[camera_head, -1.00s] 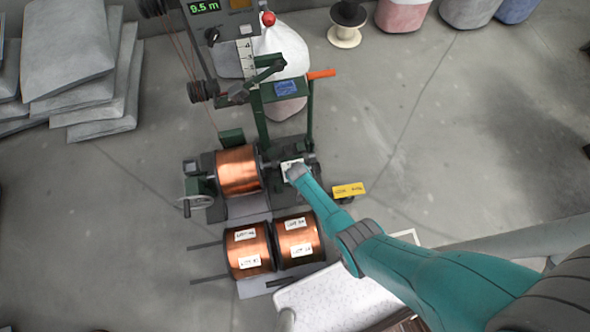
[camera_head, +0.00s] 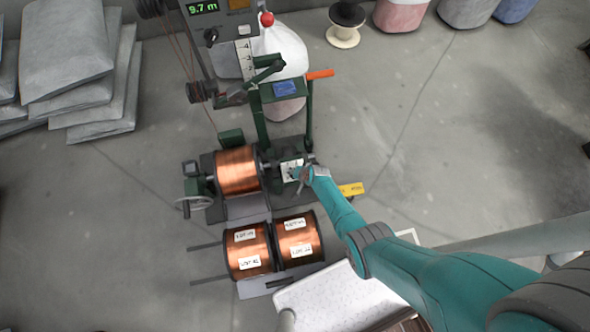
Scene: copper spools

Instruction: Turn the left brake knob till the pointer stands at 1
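The winding machine (camera_head: 300,110) stands at the centre, with a copper spool (camera_head: 238,171) mounted on its shaft. A white dial plate (camera_head: 292,171) sits right of that spool; a small dark shape shows on it. The pointer and numbers are too small to read, so I cannot tell which knob this is. My gripper (camera_head: 301,182) is at the plate's right side, seen from above and behind. Its fingers are small and partly hidden, so their opening is unclear, and I cannot tell whether it touches the knob.
Two labelled copper spools (camera_head: 248,251) (camera_head: 298,238) stand in front of the machine. A handwheel (camera_head: 193,204) is at its left, and a yellow tag (camera_head: 351,189) lies behind my wrist. A display (camera_head: 203,7) reads 9.7 m.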

